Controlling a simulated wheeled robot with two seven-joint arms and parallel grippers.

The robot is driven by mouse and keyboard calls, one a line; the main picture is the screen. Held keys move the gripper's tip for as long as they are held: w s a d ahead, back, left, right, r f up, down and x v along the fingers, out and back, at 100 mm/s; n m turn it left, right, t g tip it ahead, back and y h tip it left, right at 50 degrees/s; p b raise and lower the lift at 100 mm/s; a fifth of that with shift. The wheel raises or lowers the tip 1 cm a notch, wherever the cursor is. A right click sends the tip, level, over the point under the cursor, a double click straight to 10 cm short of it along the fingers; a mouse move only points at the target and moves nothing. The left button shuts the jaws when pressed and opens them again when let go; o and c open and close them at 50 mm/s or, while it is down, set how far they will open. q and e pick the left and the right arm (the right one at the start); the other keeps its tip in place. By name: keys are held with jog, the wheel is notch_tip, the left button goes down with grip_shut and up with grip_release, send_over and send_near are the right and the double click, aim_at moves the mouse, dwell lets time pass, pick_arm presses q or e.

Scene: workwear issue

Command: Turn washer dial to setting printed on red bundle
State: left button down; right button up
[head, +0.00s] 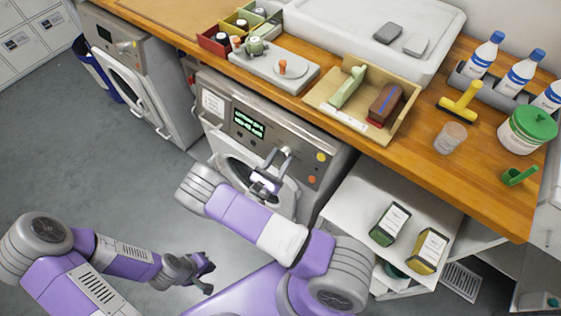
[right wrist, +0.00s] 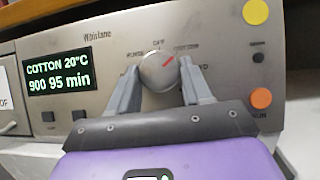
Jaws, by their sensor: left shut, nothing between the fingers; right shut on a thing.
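The washer (head: 270,130) stands under the wooden counter. Its round silver dial (right wrist: 160,72) fills the middle of the right wrist view, with a red pointer mark angled to the upper right. The washer's display (right wrist: 62,77) reads COTTON 20°C, 900, 95 min. My right gripper (head: 280,160) is at the washer's front panel, its two fingers shut on the dial from either side. My left gripper (head: 203,271) is shut and empty, low over the floor. I cannot make out a red bundle; a dark green bundle (head: 390,224) and a yellow bundle (head: 429,251) carry white labels too small to read.
The bundles lie on a white shelf (head: 352,205) right of the washer. A yellow button (right wrist: 256,12) and an orange button (right wrist: 261,98) sit right of the dial. A second machine (head: 150,75) stands left. The counter (head: 480,185) holds trays and bottles. Grey floor is clear at left.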

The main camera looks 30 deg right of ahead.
jog(key=m+g, duration=0.1)
jog(key=m, duration=0.1)
jog(key=m+g, duration=0.1)
jog(key=m, duration=0.1)
jog(key=m+g+h+b, duration=0.1)
jog(key=shift+w+a+f+m, duration=0.15)
jog(key=shift+w+m, duration=0.1)
jog(key=shift+m, duration=0.15)
jog(key=shift+w+m+g+b, duration=0.15)
jog(key=shift+m+g+b, duration=0.35)
jog(key=shift+m+g, duration=1.7)
jog(key=shift+m, duration=0.5)
jog(key=o, duration=1)
jog(key=shift+r, duration=0.2)
jog(key=shift+o, duration=0.2)
jog(key=shift+a, duration=0.1)
jog(key=v, duration=0.7)
jog(key=shift+a+f+p, duration=0.2)
jog(key=shift+p, duration=0.25)
